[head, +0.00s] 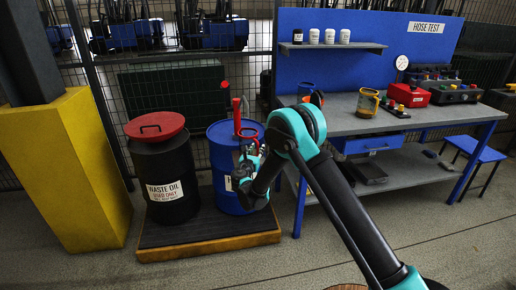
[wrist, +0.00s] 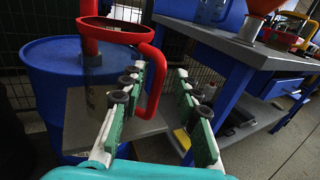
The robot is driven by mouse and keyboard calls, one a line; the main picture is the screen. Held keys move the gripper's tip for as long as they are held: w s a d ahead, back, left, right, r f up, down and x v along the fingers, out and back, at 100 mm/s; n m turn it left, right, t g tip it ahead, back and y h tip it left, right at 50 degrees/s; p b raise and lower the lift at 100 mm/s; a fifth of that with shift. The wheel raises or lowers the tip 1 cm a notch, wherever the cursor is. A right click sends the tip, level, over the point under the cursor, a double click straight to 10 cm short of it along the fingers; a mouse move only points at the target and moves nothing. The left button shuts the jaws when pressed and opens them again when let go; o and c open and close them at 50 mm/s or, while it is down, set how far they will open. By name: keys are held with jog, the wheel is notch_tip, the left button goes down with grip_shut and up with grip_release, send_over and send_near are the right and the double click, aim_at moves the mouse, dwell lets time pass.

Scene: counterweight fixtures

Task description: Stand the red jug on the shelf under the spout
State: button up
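The red jug (wrist: 108,32) has a red rim and a red side handle, with a clear greyish body. In the wrist view it is upright beside the blue drum (wrist: 55,75), over a grey shelf plate (wrist: 150,128). Whether its base touches the plate is hidden by my finger. A red upright pipe (wrist: 90,45) shows at the rim; I cannot make out the spout's end. My gripper (wrist: 162,70) is open, its fingers on either side of the handle with gaps. In the head view my arm partly covers the jug (head: 249,132).
A black waste oil drum (head: 165,180) with a red lid stands left of the blue drum on a wood-edged pallet (head: 210,243). The blue-legged workbench (head: 345,108) is close on the right, with a yellow jug (head: 367,102) and a red box (head: 407,96). The floor in front is clear.

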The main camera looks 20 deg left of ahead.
jog(key=s, duration=0.9)
jog(key=shift+s+d, duration=0.4)
jog(key=shift+d, duration=0.05)
jog(key=w+d+r+m+g+h, duration=0.2)
jog(key=d+m, duration=0.2)
jog(key=d, duration=0.5)
jog(key=w+d+r+m+g+h, duration=0.1)
jog(key=d+r+m+g, duration=0.1)
jog(key=d+m, duration=0.5)
jog(key=w+d+r+m+g+h, duration=0.1)
jog(key=w+d+r+m+h, duration=0.1)
jog(key=d, duration=1)
jog(key=s+d+m+g, duration=0.2)
jog(key=s+d+m, duration=0.2)
jog(key=d, duration=0.4)
jog(key=s+d+m+g, duration=0.2)
jog(key=s+d+m, duration=0.25)
jog(key=d, duration=0.45)
jog(key=s+d+f+m+g+y, duration=0.1)
jog(key=s+d+f+m+g, duration=0.1)
jog(key=s+d+m, duration=0.2)
jog(key=s+d+f+m+g+y, duration=0.2)
jog(key=s+d+m, duration=0.3)
jog(key=s+m, duration=0.6)
jog(key=s+f, duration=0.1)
jog(key=s, duration=0.8)
jog(key=shift+d+g, duration=0.15)
jog(key=shift+g, duration=0.25)
jog(key=shift+m, duration=0.25)
